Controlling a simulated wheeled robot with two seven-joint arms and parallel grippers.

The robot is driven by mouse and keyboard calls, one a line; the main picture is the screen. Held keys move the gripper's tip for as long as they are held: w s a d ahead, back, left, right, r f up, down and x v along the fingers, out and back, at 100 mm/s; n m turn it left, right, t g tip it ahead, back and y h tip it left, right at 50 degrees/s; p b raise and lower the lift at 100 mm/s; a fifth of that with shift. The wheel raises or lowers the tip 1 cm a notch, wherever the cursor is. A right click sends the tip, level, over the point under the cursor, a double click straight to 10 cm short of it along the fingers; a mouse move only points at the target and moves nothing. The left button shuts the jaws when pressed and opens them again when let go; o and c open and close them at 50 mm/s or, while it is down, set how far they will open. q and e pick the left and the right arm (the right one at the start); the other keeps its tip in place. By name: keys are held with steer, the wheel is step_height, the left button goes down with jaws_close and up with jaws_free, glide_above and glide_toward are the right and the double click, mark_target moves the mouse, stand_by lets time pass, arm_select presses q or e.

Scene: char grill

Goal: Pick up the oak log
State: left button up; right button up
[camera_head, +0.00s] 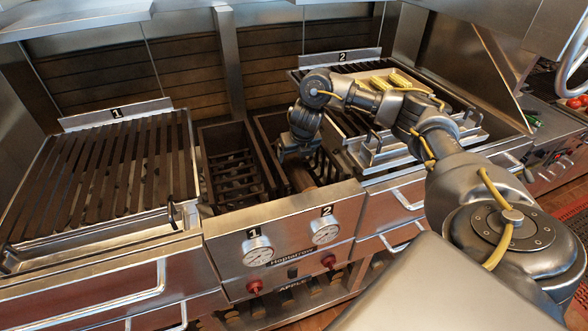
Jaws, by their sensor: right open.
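My right gripper (298,153) reaches down into the right one of two dark fire boxes (262,128) between the grills. It is open. Just below it, a brown rounded piece that looks like a log (301,178) lies in this box, partly hidden by the gripper and the box's front wall. I cannot tell its wood from this view, nor whether the fingers touch it. My left gripper is not in view.
Grill 1 (105,165) on the left is bare. Grill 2 at the right bears corn cobs (392,80) and a board-like piece, with my right arm across it. The left fire box (232,160) holds a slatted grate. Log ends (285,303) show on a shelf under the gauges.

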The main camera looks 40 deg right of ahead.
mark_target(294, 158)
steer(key=shift+w+f, duration=0.1)
steer(key=shift+f, duration=0.05)
steer(key=shift+f, duration=0.25)
steer(key=b+x, duration=0.1)
steer(key=x, duration=0.3)
steer(key=shift+w+d+f+b, duration=0.15)
steer(key=shift+w+f+b, duration=0.15)
steer(key=shift+r, duration=0.1)
steer(key=shift+s, duration=0.1)
steer(key=shift+c, duration=0.3)
steer(key=c, duration=1.3)
steer(key=shift+c, duration=0.2)
steer(key=shift+r, duration=0.15)
step_height(294, 158, up, 10)
steer(key=p, duration=0.3)
